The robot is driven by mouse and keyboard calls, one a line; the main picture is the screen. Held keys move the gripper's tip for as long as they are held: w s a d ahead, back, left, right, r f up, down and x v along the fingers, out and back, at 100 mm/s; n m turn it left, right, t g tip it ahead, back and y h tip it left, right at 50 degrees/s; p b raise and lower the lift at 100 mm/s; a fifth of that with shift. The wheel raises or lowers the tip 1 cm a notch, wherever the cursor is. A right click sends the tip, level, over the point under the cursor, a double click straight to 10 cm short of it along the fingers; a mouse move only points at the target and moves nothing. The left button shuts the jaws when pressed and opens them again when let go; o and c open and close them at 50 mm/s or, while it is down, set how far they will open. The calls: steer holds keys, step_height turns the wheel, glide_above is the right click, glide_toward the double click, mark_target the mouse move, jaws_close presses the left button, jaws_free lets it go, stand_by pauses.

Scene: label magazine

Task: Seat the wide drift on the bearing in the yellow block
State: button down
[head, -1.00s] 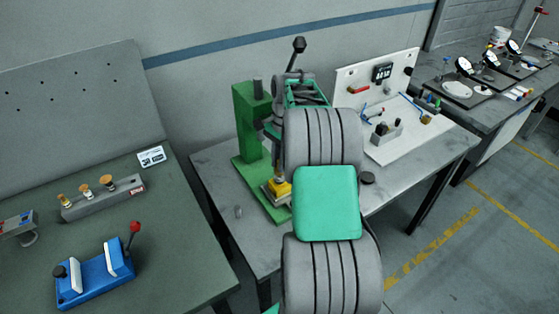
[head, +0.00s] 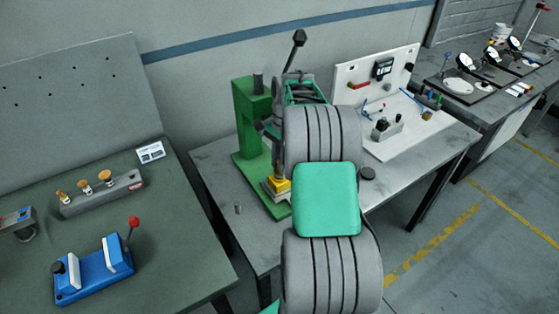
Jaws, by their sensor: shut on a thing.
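The yellow block (head: 279,189) sits at the foot of the green press (head: 247,120) on the middle bench. My arm hides its right side, and I cannot make out the bearing in it. My gripper (head: 279,165) points down just above the block, partly hidden by my arm and blending with the grey parts of the press. It is shut on the wide drift, which is too small and covered to make out. I cannot tell whether the drift touches the bearing.
The press lever with its black knob (head: 299,38) rises behind my wrist. A small grey cylinder (head: 238,210) and a dark round piece (head: 367,173) are on the bench. A white board (head: 400,130) with tools stands right. A blue vise (head: 94,275) is on the left bench.

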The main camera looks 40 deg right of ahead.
steer(key=shift+f, duration=0.3)
steer(key=c, duration=1.2)
jaws_free()
steer(key=shift+c, duration=0.2)
steer(key=shift+r, duration=0.1)
step_height(320, 180, up, 3)
steer(key=shift+f, duration=0.2)
steer(key=s+a+r+b, duration=0.1)
steer(key=s+a+r, duration=0.5)
steer(key=s+r, duration=0.4)
steer(key=s, duration=0.2)
steer(key=shift+s+b, duration=0.35)
steer(key=shift+r, duration=0.1)
